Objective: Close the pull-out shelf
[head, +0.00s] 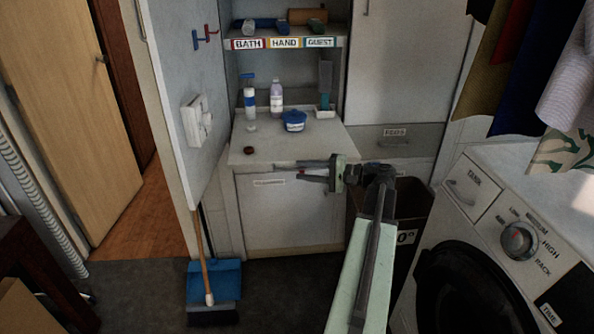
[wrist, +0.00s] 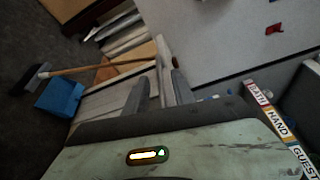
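The pull-out shelf (head: 262,152) is a pale board in the tall cabinet, standing out at its front above a white lower door. My gripper (head: 304,171) is at the shelf's front edge, towards its right side, with its fingers pointing left. The fingers are apart with nothing clearly held between them. I cannot tell whether they touch the edge. In the wrist view both fingers of my gripper (wrist: 158,84) show with a gap between them. Part of the shelf's front edge is hidden behind my gripper.
On the shelf stand a blue tub (head: 294,121), a purple bottle (head: 276,98), a blue-capped bottle (head: 249,98) and a small dark round item (head: 249,150). An open cabinet door (head: 180,75) stands left. A broom (head: 204,258) leans below. A washing machine (head: 490,235) is right.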

